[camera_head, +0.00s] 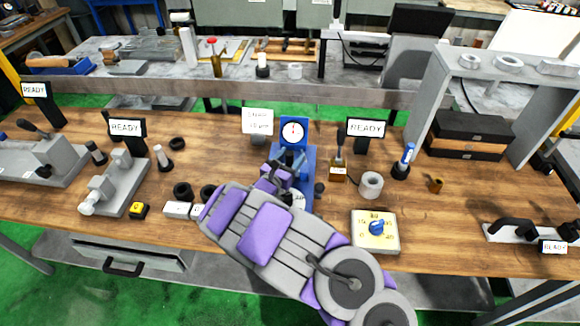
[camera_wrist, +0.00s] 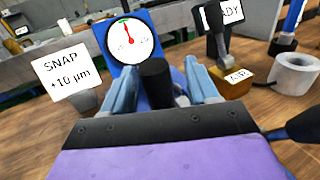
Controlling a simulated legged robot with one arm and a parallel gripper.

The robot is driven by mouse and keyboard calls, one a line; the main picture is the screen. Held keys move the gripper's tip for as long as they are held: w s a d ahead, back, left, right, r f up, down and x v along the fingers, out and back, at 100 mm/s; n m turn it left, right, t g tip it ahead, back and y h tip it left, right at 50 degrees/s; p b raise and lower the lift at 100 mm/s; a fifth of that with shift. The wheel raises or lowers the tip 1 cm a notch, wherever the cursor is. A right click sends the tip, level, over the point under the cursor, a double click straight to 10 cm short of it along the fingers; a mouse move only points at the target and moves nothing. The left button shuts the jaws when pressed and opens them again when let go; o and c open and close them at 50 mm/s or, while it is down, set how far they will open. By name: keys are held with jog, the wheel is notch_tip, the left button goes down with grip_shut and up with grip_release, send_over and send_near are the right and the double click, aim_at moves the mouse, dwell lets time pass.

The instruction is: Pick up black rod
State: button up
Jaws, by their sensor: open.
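A black rod (camera_wrist: 156,82) stands upright in front of the blue dial gauge stand (camera_wrist: 168,25) in the wrist view. My gripper (camera_wrist: 162,88) is open, with one pale blue finger on each side of the rod. Small gaps seem to show between the fingers and the rod, but I cannot tell whether either finger touches it. The rod's lower end is hidden behind my gripper's dark front edge. In the head view my gripper (camera_head: 287,163) is over the blue stand (camera_head: 306,160), and my arm hides much of this spot.
A "SNAP" sign (camera_head: 258,122) stands left of the gauge. An amber block with a lever (camera_head: 338,170), a white ring (camera_head: 371,185) and a yellow dial box (camera_head: 375,231) stand to the right. Black rings (camera_head: 183,191) and a grey fixture (camera_head: 118,185) are left on the wooden bench.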

jog(key=shift+w, duration=0.2)
jog(key=shift+a, duration=0.35)
jog(key=shift+c, duration=1.2)
jog(key=shift+d, duration=0.3)
jog(key=c, duration=0.6)
grip_shut()
jog(key=shift+a, duration=0.15)
